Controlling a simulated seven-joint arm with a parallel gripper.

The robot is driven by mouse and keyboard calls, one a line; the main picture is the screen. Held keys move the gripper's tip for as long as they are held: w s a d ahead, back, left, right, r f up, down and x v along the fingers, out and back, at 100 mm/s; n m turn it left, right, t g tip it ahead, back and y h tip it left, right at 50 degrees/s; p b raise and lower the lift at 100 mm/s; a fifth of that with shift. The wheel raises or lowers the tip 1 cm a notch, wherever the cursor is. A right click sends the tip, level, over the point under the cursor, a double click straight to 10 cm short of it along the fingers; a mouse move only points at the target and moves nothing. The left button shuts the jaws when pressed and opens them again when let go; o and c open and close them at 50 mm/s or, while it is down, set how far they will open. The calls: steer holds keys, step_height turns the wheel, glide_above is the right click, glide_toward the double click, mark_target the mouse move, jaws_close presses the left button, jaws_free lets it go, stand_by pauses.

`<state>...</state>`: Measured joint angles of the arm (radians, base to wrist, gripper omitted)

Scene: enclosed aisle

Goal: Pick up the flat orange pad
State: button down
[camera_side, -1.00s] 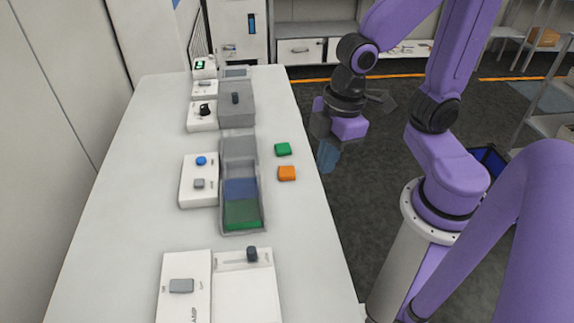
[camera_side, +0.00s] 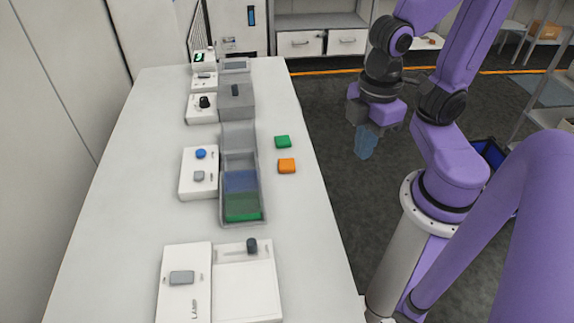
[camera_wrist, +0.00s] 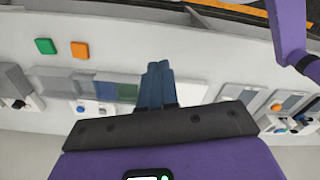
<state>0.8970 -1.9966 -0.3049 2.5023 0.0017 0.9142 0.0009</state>
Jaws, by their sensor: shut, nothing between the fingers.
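The flat orange pad (camera_side: 287,166) lies on the white table near its right edge, just in front of a green pad (camera_side: 283,142) in the side view. In the wrist view the orange pad (camera_wrist: 80,50) is at upper left, beside the green pad (camera_wrist: 46,46). My gripper (camera_side: 366,143) hangs off the table's right side, above the dark floor and apart from the pad. Its blue fingers (camera_wrist: 159,82) are together and empty in the wrist view.
A grey tray (camera_side: 256,176) with blue and green sections stands left of the pad. A white box with a blue knob (camera_side: 201,154) and a lamp panel (camera_side: 186,300) are also on the table. A blue bin (camera_side: 489,155) is on the floor.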

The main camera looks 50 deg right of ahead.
stand_by(0.3)
steer(key=shift+c, duration=1.8)
jaws_free()
steer(key=n, duration=1.3)
glide_above(287, 163)
steer(key=f, duration=1.8)
steer(key=shift+a+f, duration=0.35)
steer(key=shift+d+f, duration=0.15)
steer(key=shift+f, duration=1.15)
steer(key=shift+d+f, duration=0.15)
steer(key=shift+f, duration=1.15)
